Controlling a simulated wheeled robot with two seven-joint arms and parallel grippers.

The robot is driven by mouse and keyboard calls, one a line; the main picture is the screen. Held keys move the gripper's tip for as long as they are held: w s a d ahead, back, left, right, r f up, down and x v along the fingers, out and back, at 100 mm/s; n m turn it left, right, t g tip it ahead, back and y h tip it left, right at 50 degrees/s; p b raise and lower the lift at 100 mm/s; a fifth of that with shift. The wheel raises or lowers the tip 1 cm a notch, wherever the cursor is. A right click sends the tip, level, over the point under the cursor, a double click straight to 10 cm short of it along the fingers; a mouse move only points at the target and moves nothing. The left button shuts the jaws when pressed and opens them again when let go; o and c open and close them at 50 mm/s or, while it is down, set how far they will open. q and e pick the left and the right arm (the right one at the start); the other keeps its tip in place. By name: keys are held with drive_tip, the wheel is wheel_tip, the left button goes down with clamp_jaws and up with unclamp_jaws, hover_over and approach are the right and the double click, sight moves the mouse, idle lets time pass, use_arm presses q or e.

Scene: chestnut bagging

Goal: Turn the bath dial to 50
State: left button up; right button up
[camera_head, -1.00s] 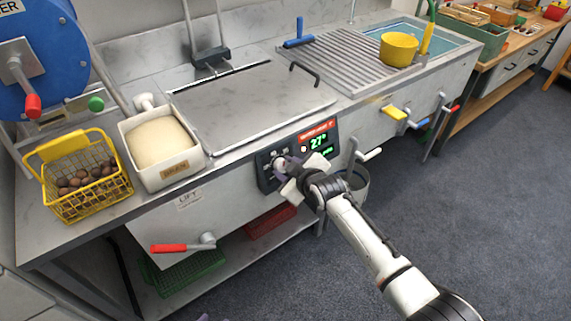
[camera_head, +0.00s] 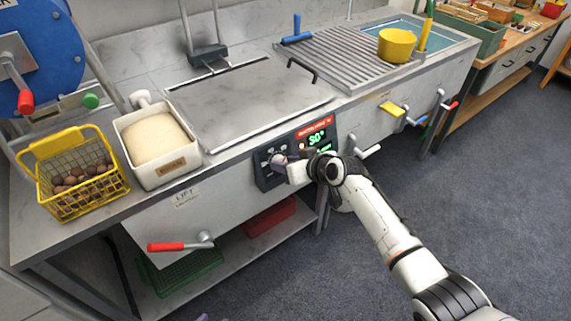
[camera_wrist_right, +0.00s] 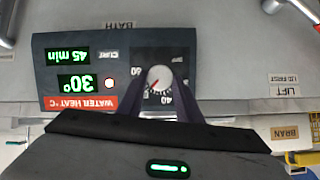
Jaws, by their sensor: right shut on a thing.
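The bath dial (camera_wrist_right: 161,76) is a pale round knob with a red pointer line on a dark panel (camera_wrist_right: 95,55). In the right wrist view its pointer lies between the printed 40 and 60, at about 50. My right gripper (camera_head: 283,161) is shut on the dial, with a dark finger on each side of it in the right wrist view (camera_wrist_right: 162,92). Only a small purple tip, perhaps my left gripper (camera_head: 203,317), shows at the bottom edge.
Above the panel is a steel lid (camera_head: 250,100) with a black handle. A bran box (camera_head: 157,145) and a yellow basket of chestnuts (camera_head: 75,175) stand to the left. A red-handled lift lever (camera_head: 180,246) is on the front. The floor at right is clear.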

idle(0.4)
drive_tip(key=o, duration=1.1)
drive_tip(key=shift+c, duration=0.2)
drive_tip(key=shift+r, duration=0.1)
drive_tip(key=p+v, duration=0.1)
drive_tip(key=v, duration=0.9)
drive_tip(key=shift+d, duration=0.1)
drive_tip(key=s+d+f+m+h, duration=0.1)
drive_tip(key=s+d+f, duration=0.2)
drive_tip(key=s+f, duration=0.3)
drive_tip(key=s+d+f+m+h, duration=0.1)
drive_tip(key=s+d+f, duration=0.3)
drive_tip(key=s, duration=1.1)
drive_tip(key=s+d+f+m+h, duration=0.1)
drive_tip(key=s+d+f+h, duration=0.1)
drive_tip(key=s+d+f, duration=0.2)
drive_tip(key=s+f, duration=0.3)
drive_tip(key=s, duration=0.3)
drive_tip(key=shift+s+d+f+m, duration=0.2)
drive_tip(key=shift+d+f+m, duration=0.05)
drive_tip(key=shift+f+m, duration=0.1)
